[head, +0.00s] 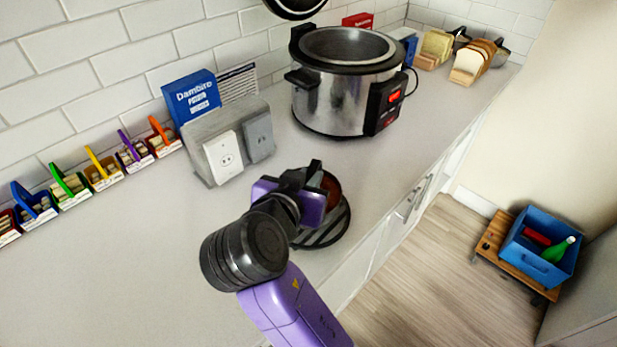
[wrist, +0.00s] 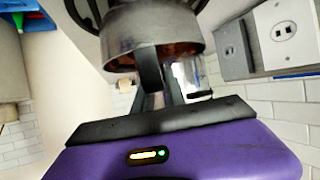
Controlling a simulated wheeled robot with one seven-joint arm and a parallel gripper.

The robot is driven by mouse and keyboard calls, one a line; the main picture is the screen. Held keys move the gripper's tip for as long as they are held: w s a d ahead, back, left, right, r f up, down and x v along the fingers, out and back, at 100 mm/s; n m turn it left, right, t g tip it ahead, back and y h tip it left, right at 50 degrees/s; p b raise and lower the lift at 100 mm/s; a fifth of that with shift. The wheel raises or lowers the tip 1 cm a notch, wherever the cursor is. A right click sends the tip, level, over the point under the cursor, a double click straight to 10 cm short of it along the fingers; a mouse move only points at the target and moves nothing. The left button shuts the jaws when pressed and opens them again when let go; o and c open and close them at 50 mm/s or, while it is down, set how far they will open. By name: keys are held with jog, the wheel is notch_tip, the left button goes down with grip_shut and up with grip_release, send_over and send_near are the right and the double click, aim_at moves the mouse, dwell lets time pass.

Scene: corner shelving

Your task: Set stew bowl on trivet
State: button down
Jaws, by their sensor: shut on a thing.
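The stew bowl (head: 331,190) shows in the head view as a dark rim with reddish-brown stew inside, partly hidden by my gripper. In the wrist view the grey metallic bowl (wrist: 188,40) is large at the top, with brown stew at its edge. My gripper (head: 314,172) is shut on the bowl's near wall; its dark fingers (wrist: 155,75) meet the rim in the wrist view. The dark striped trivet (head: 328,232) lies on the counter directly below the bowl, partly covered by bowl and arm. I cannot tell whether the bowl touches it.
A grey outlet box (head: 205,158) stands left of the bowl. A large steel cooker (head: 330,100) stands behind it. Several coloured bins (head: 75,185) line the wall. The counter's front edge is close on the right. The left foreground of the counter (head: 120,270) is clear.

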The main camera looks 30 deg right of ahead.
jog(key=shift+f, duration=0.15)
jog(key=shift+f, duration=0.1)
jog(key=c, duration=1.4)
grip_release()
jog(key=shift+o, duration=0.2)
jog(key=shift+r, duration=0.2)
jog(key=v, duration=1.2)
jog(key=shift+b, duration=0.4)
jog(key=shift+f, duration=0.1)
